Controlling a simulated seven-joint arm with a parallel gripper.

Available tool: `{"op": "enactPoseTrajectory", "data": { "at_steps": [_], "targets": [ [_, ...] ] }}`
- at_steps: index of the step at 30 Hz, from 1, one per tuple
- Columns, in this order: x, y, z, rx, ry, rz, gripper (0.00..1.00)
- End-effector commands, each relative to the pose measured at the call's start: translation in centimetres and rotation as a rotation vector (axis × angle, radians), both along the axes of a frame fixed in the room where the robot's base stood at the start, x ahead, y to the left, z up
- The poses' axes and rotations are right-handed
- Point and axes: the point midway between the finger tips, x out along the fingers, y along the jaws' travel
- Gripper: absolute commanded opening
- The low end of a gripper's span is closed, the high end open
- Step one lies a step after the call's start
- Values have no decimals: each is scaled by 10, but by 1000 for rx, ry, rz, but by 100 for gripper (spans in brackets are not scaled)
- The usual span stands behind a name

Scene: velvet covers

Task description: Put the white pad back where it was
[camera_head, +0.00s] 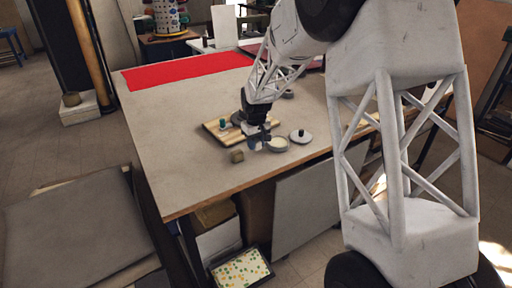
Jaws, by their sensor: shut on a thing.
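My gripper (265,145) is low over the table, to the right of the small wooden board's near edge. It is shut on a round whitish pad (278,145), which shows just right of the fingertips. I take this for the white pad. Whether it touches the tabletop cannot be told at this size. A second pale disc (301,137) with a dark knob lies on the table to its right, apart from it. The wooden board (214,133) bears a small green piece (222,122) and is partly hidden by my gripper.
A small brown block (237,156) lies on the table (185,165) left of the gripper. A red cloth (185,70) covers the far edge. The table's left part is clear. My own arm hides much of the right side.

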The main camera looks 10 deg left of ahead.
Motion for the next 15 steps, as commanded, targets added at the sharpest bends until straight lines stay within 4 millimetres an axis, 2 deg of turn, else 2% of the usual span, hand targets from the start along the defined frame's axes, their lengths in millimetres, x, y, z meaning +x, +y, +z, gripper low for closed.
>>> {"op": "enactPoseTrajectory", "data": {
  "at_steps": [6,15],
  "targets": [
    [0,0,-18,0,0,0,11],
    [0,0,-20,0,0,0,11]
  ]
}}
